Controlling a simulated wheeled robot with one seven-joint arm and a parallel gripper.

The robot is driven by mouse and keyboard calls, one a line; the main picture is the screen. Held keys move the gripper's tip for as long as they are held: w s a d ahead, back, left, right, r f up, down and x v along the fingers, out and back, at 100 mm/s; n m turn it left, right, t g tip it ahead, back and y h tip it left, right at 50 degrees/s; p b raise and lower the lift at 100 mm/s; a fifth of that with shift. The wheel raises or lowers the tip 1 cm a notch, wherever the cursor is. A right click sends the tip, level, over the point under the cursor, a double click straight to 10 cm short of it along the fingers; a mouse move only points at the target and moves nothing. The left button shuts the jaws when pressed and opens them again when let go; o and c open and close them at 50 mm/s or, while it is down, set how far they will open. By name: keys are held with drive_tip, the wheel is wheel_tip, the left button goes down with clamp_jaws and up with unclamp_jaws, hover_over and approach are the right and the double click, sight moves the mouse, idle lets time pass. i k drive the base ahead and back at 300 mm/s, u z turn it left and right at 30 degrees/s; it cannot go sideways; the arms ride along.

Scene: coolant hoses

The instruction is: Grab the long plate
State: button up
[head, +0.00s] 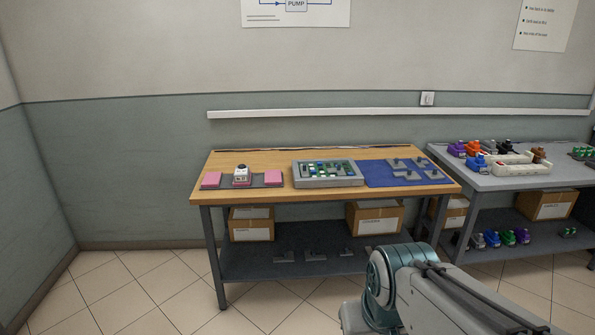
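Several small grey metal pieces (397,164) lie spread on a blue mat (380,180) at the right end of the wooden-topped table. They are too small to tell which one is a long plate. A flat dark grey strip (259,182) lies at the left end of the same table, with pink blocks (211,179) and a white device on or against it. More grey bracket-like pieces (315,254) lie on the table's lower shelf. My arm shows at the lower right, in front of the table; my gripper is out of view.
A grey tray with a green circuit board (352,180) sits mid-table. The wooden table (232,160) stands against the wall, with cardboard boxes (251,223) below. A grey table (500,180) with coloured fittings stands to the right. The tiled floor at left is clear.

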sight(305, 174)
drive_tip(key=u, duration=0.7)
drive_tip(key=i, duration=1.65)
drive_tip(key=z, duration=0.3)
drive_tip(key=i, duration=0.95)
drive_tip(key=z, duration=1.2)
drive_tip(key=i, duration=0.35)
drive_tip(key=z, duration=0.35)
